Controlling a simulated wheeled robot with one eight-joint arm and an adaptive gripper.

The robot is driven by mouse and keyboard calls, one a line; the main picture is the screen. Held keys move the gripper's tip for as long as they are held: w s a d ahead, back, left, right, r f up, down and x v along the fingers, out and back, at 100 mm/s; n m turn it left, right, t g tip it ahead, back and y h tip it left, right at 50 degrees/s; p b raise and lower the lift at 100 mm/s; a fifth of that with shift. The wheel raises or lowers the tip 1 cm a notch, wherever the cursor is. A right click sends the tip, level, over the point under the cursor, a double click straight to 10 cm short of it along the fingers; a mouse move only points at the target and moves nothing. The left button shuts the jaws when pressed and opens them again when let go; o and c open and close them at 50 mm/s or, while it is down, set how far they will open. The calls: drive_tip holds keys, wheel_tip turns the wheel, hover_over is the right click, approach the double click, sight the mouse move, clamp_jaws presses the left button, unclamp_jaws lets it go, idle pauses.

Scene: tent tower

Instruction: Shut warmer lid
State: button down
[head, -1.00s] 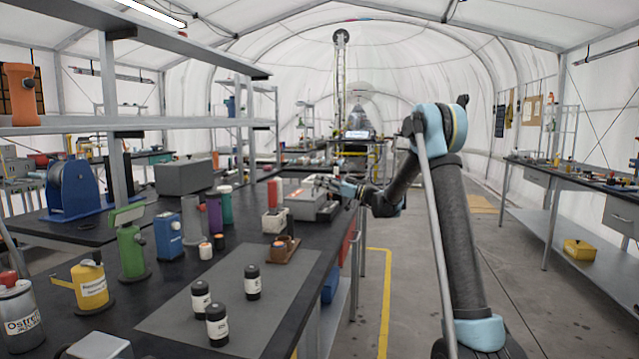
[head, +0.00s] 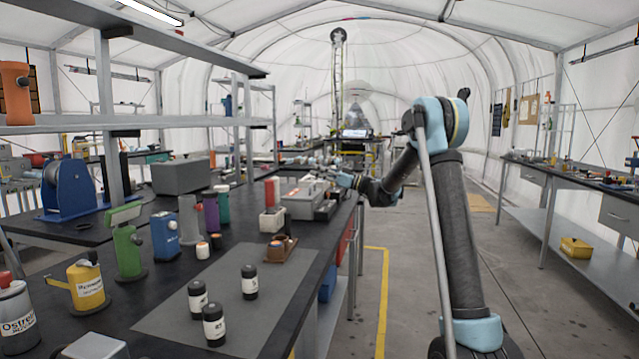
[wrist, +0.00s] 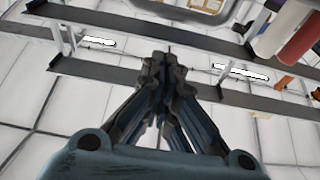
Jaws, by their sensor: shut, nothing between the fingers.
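The warmer appears to be the low grey box (head: 301,205) at the far right part of the workbench in the head view. It is small there, and I cannot tell how far its lid is open. My gripper (head: 318,171) is at the end of the outstretched arm, above and just behind the box's right side as seen in the head view. Whether it touches the box cannot be made out. In the wrist view my gripper (wrist: 160,62) has its fingers together and holds nothing.
A white and red container (head: 271,205) stands left of the box. A brown holder (head: 282,248) and several dark jars (head: 213,325) are nearer on the bench. A metal shelf (head: 150,121) spans the left.

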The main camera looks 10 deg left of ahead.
drive_tip(key=d+f, duration=0.4)
drive_tip(key=d, duration=0.4)
drive_tip(key=s+d+f+m+h, duration=0.2)
drive_tip(key=s+d+h, duration=0.1)
drive_tip(key=s, duration=0.5)
drive_tip(key=s+d+f+m+h, duration=0.2)
drive_tip(key=s+d+m+h, duration=0.15)
drive_tip(key=s, duration=0.55)
drive_tip(key=s+d+f+m+h, duration=0.2)
drive_tip(key=s+d+h, duration=0.1)
drive_tip(key=s, duration=0.5)
drive_tip(key=s+d+f+m+h, duration=0.4)
drive_tip(key=s+d+f+h, duration=0.1)
drive_tip(key=s+d+f, duration=0.5)
drive_tip(key=s+d+f+m+h, duration=0.5)
drive_tip(key=s+d+f, duration=0.5)
drive_tip(key=s+d, duration=0.4)
drive_tip(key=s+h, duration=0.1)
drive_tip(key=s, duration=0.2)
drive_tip(key=shift+s, duration=0.15)
